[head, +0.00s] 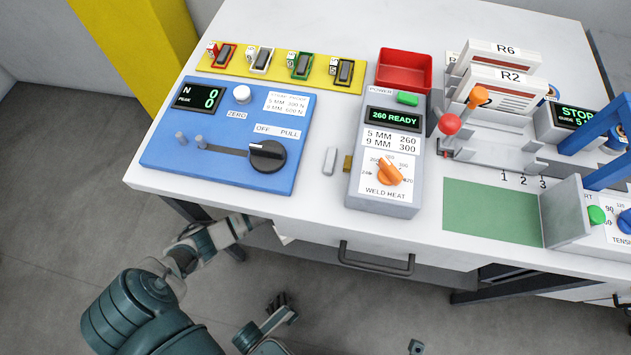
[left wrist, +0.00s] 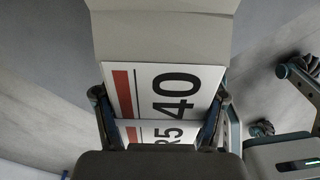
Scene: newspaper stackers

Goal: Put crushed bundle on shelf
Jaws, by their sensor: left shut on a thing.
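A grey bundle (left wrist: 160,35) with a white label reading 40 and R5 and a red bar fills the middle of the left wrist view. My left gripper (left wrist: 162,97) has a finger on each side of it and is shut on it. In the head view my left arm reaches to the bench's front edge, and the bundle is mostly hidden there. My right gripper (left wrist: 284,98) shows at the right of the left wrist view, its fingers apart and empty. I cannot make out a clear shelf. Whether the bundle is crushed is unclear.
The white bench (head: 330,95) carries a blue force tester (head: 220,110), a weld heat box (head: 390,150), a red tray (head: 404,70) and a green mat (head: 490,212). Labelled R6 (head: 500,55) and R2 (head: 505,88) items stand back right. A drawer handle (head: 375,258) juts from the front.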

